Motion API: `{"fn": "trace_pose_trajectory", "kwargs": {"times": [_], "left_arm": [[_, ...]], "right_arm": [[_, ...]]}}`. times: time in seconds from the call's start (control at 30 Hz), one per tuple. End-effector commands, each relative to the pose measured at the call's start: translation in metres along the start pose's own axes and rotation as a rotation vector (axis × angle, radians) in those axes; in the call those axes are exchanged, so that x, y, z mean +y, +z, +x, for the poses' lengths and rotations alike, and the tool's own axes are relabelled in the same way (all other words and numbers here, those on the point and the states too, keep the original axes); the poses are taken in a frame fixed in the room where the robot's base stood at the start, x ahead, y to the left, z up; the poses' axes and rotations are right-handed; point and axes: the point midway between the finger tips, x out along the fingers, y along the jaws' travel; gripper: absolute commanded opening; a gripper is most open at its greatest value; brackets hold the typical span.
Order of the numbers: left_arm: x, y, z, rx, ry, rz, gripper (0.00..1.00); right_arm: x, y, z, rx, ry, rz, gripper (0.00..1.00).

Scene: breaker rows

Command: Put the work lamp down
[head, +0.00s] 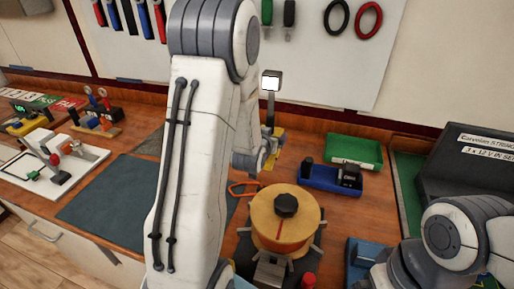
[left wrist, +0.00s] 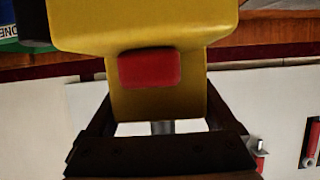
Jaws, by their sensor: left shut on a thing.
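The work lamp has a lit white head (head: 271,82) on a dark stalk, and its yellow body (head: 274,150) shows beside my left gripper (head: 262,158) in the head view. In the left wrist view the yellow body (left wrist: 150,25), with a red button (left wrist: 150,68), fills the upper middle between the dark fingers of the gripper. The gripper is shut on it. My left arm hides part of the bench in the head view. My right arm is at the lower right, but its gripper is not visible.
A yellow-orange reel (head: 285,225) stands in front of the lamp. A blue holder (head: 330,179) and a green tray (head: 354,152) are to its right. A dark green mat (head: 112,205) lies bare on the left. Tools hang on the wall panel (head: 330,70) behind.

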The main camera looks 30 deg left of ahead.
Motion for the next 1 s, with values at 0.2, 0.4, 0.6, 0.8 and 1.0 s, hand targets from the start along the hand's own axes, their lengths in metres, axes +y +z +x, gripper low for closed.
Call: {"fn": "trace_pose_trajectory", "kwargs": {"times": [0.2,0.4,0.6,0.8,1.0], "left_arm": [[-0.041,0.015,0.031,0.002,-0.003,-0.002,0.00],[-0.056,0.021,0.045,0.004,0.000,0.001,0.00],[-0.056,0.042,0.053,-0.001,0.002,0.001,0.00],[-0.056,0.058,0.061,0.003,0.001,0.001,0.00],[-0.056,0.059,0.061,0.005,0.001,0.001,0.00]], "right_arm": [[-0.001,-0.001,-0.009,0.000,0.000,0.000,1.00],[-0.001,-0.001,-0.012,0.000,0.000,0.000,1.00],[-0.001,-0.001,-0.015,0.000,0.000,0.000,1.00],[-0.001,-0.001,-0.018,0.000,0.000,0.000,1.00],[-0.001,-0.001,-0.017,0.000,0.000,0.000,1.00]]}}
